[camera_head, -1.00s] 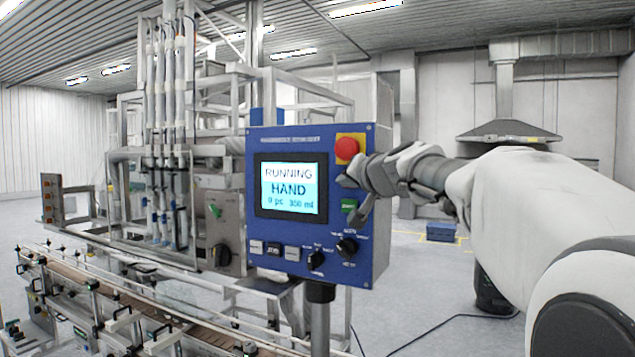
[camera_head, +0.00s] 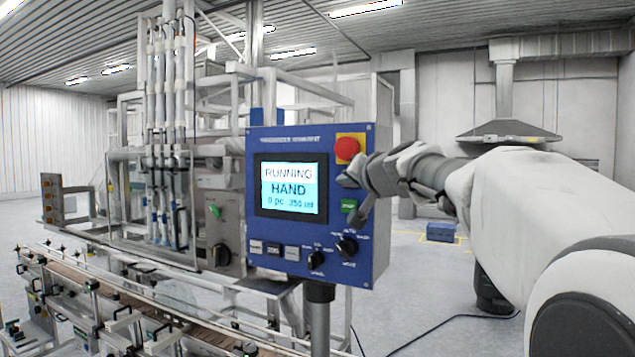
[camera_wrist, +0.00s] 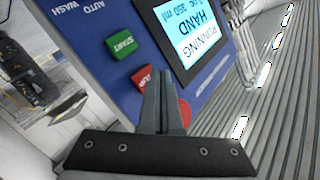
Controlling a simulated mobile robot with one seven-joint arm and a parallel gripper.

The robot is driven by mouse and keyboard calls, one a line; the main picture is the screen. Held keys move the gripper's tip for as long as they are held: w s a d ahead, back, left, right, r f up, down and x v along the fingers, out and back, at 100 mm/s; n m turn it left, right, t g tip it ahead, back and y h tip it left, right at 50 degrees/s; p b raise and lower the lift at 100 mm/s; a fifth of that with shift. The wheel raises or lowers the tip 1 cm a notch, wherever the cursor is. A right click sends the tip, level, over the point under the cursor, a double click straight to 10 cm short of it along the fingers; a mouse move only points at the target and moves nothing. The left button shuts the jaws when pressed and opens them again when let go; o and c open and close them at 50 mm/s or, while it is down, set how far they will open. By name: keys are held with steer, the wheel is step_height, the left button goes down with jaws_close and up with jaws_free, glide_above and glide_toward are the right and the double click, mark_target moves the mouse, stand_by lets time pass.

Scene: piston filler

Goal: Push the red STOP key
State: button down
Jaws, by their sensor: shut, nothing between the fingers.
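The red STOP key (camera_wrist: 141,76) shows in the wrist view on the blue panel (camera_wrist: 95,22), just below the green START key (camera_wrist: 122,44). My gripper (camera_wrist: 158,72) is shut and empty, and its fingertips overlap the right edge of the STOP key. I cannot tell whether they touch it. In the head view my gripper (camera_head: 347,180) is at the panel's right side, between the red mushroom button (camera_head: 347,149) and the green START key (camera_head: 348,206). It hides the STOP key there.
The mushroom button on its yellow plate sits close above my gripper. The lit display (camera_head: 290,188) reads RUNNING, HAND. Black rotary knobs (camera_head: 346,247) and small keys (camera_head: 273,249) line the panel's lower part. The filler and conveyor (camera_head: 110,290) stand left; open floor lies right.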

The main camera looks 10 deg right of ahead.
steer(key=shift+w+d, duration=0.25)
steer(key=shift+w, duration=0.1)
steer(key=shift+w+d, duration=0.3)
stand_by(0.7)
stand_by(0.3)
steer(key=shift+s+a+b, duration=0.5)
steer(key=shift+s, duration=0.15)
steer(key=s+a, duration=0.1)
steer(key=s, duration=0.1)
steer(key=s+a, duration=0.2)
stand_by(0.4)
stand_by(0.4)
